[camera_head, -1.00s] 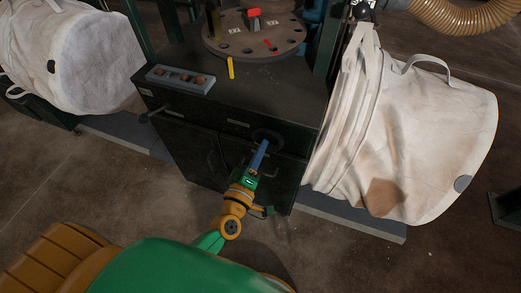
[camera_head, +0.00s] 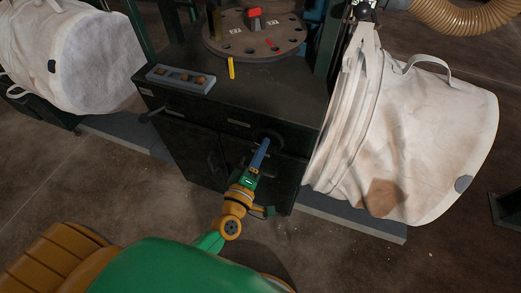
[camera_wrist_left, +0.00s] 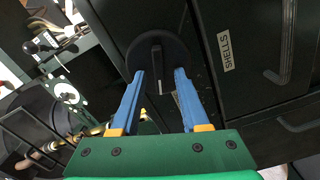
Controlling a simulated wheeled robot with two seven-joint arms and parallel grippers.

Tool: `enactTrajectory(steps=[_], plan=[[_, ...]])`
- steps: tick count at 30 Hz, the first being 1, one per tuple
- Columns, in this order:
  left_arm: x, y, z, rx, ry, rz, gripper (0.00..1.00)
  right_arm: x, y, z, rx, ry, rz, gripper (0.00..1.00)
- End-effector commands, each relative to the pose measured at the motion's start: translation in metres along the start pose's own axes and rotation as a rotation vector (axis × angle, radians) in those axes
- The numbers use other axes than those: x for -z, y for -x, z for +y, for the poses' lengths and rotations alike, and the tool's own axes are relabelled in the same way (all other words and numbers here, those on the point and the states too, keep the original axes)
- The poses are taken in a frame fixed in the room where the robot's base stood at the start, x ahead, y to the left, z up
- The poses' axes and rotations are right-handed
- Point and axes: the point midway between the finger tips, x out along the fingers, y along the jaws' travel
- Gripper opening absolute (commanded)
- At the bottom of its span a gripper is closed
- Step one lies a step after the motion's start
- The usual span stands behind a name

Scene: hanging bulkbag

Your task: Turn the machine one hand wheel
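The hand wheel (camera_head: 266,134) is a dark disc on the front of the dark machine cabinet (camera_head: 195,127). In the left wrist view the black wheel (camera_wrist_left: 160,45) lies straight ahead, with a small pale stub below its middle. My left gripper (camera_wrist_left: 160,72) has two blue fingers, spread apart with a gap between them. Their tips overlap the wheel's lower part in this view; I cannot tell whether they touch it. In the head view the left gripper (camera_head: 266,141) reaches the wheel from below and partly hides it. My right gripper is not in view.
A round turntable (camera_head: 255,46) and a grey tray (camera_head: 180,80) sit on the cabinet top. A lever (camera_head: 150,115) sticks out at the left. A large white bag (camera_head: 425,130) hangs close on the right, another (camera_head: 75,60) on the left. Floor in front is clear.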

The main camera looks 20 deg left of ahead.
Motion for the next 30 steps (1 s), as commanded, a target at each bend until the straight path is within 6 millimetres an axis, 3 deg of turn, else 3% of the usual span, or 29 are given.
enactTrajectory(steps=[4, 12, 15, 27, 30], plan=[[0.0, 0.006, 0.0, 0.001, 0.0, -0.001, 0.45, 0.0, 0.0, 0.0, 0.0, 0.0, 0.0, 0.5], [-0.001, 0.06, -0.002, 0.003, 0.0, -0.002, 0.45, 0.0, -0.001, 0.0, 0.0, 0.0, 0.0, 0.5], [0.0, 0.07, -0.001, 0.001, 0.0, -0.001, 0.45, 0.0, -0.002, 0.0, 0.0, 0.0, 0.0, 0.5], [0.0, 0.071, 0.0, 0.0, 0.0, 0.0, 0.45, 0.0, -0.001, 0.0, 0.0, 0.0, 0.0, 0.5], [-0.009, 0.072, -0.017, 0.033, -0.071, -0.043, 0.45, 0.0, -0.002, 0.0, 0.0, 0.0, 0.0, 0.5]])
